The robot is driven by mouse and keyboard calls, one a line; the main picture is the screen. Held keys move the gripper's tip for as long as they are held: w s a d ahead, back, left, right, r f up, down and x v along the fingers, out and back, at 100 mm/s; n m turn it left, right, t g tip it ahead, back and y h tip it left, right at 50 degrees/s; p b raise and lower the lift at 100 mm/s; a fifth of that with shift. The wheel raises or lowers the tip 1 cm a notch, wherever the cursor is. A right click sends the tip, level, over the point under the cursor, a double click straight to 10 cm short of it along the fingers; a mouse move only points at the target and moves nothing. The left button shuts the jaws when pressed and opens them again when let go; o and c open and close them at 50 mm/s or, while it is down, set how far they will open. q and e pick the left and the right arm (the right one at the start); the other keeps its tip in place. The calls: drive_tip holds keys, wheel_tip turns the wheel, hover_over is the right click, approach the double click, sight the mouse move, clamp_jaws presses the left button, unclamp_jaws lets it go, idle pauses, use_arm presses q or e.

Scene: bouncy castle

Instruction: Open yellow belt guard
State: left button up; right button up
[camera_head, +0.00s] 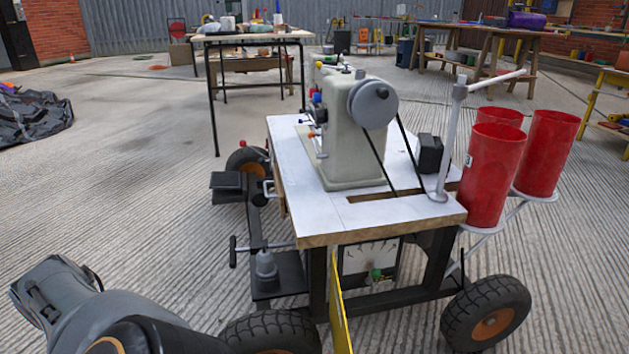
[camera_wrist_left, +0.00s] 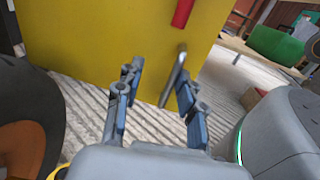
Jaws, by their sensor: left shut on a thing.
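The yellow belt guard (camera_head: 339,305) is a flat panel under the near side of the sewing machine table. In the head view it is almost edge-on, standing out from the table frame. In the left wrist view the guard (camera_wrist_left: 90,45) fills the upper part, with a metal bar handle (camera_wrist_left: 172,78) near its lower right edge. My left gripper (camera_wrist_left: 158,95) is shut on the handle, its blue-padded fingers at either side, the handle closer to the right finger. The head view shows only my left arm; its gripper is hidden. My right gripper is in neither view.
The sewing machine (camera_head: 345,135) stands on a white-topped wheeled table (camera_head: 385,212). Red bins (camera_head: 494,170) are on its right side. Black tyres (camera_head: 487,312) are low at the front. A green object (camera_wrist_left: 273,46) shows right of the guard. Floor to the left is open.

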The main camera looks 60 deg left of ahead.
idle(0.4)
use_arm(q)
drive_tip(key=v, duration=1.2)
idle(0.3)
